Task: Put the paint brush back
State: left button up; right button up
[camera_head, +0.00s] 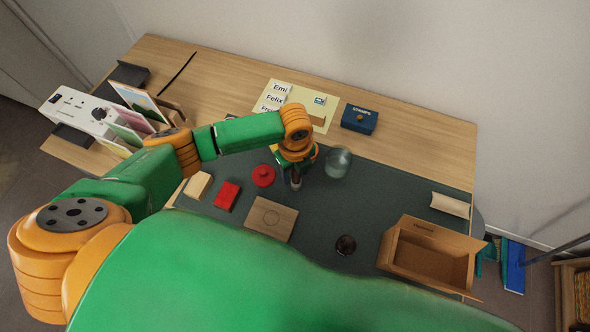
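My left gripper (296,176) points down over the dark mat, just left of a clear glass jar (338,163). A small dark brown piece with a pale end shows at its fingertips. It is too small to tell whether this is the paint brush or part of the fingers. The gripper and jar are apart in the picture. No paint brush can be made out for certain elsewhere. A thin black stick-like line (176,74) lies on the wood at the back left; I cannot tell what it is. My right gripper is not in view.
On the dark mat (320,215) are a red round thing (263,176), a red box (228,195), a wooden block (271,219), a dark round thing (345,245) and an open cardboard box (428,260). A blue box (359,119) stands behind the jar. My green arm hides the front.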

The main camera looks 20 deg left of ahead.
pick_arm(q)
jog(key=shift+r, duration=0.25)
notch_tip(320, 180, up, 11)
jog(key=shift+r, duration=0.45)
